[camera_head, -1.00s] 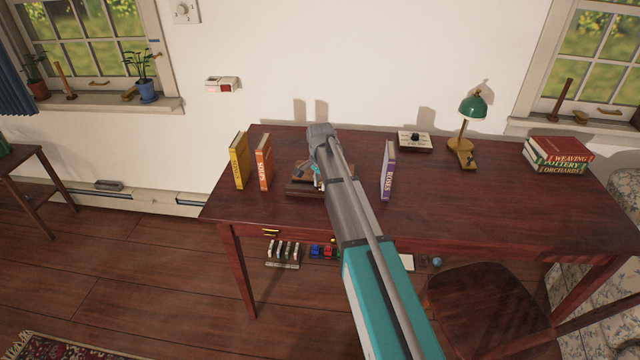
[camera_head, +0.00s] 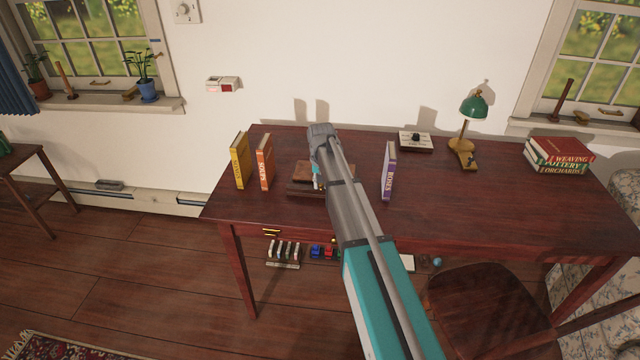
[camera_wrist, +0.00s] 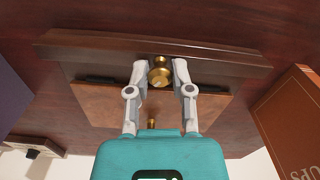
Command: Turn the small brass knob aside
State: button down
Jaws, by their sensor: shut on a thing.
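A round brass knob (camera_wrist: 160,76) is on a dark wooden box (camera_wrist: 225,62) in the wrist view. My gripper (camera_wrist: 159,68) has one pale finger on each side of the knob and is shut on it. A smaller brass piece (camera_wrist: 152,123) shows between the fingers, on or near a brown panel (camera_wrist: 100,104) of the box, partly hidden by my gripper. In the head view the box (camera_head: 303,189) sits on the desk, and my arm hides its right part and the knob. My gripper (camera_head: 317,186) shows there only in part.
An orange book (camera_head: 265,162) and a yellow book (camera_head: 239,161) stand left of the box on the desk (camera_head: 480,205). A purple book (camera_head: 388,171) stands to the right. A green lamp (camera_head: 474,106) and stacked books (camera_head: 558,153) are farther right, with bare desk between.

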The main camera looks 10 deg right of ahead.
jog(key=n, duration=0.7)
jog(key=shift+d, duration=0.15)
dwell(0.5)
jog(key=shift+c, duration=2.4)
grip_release()
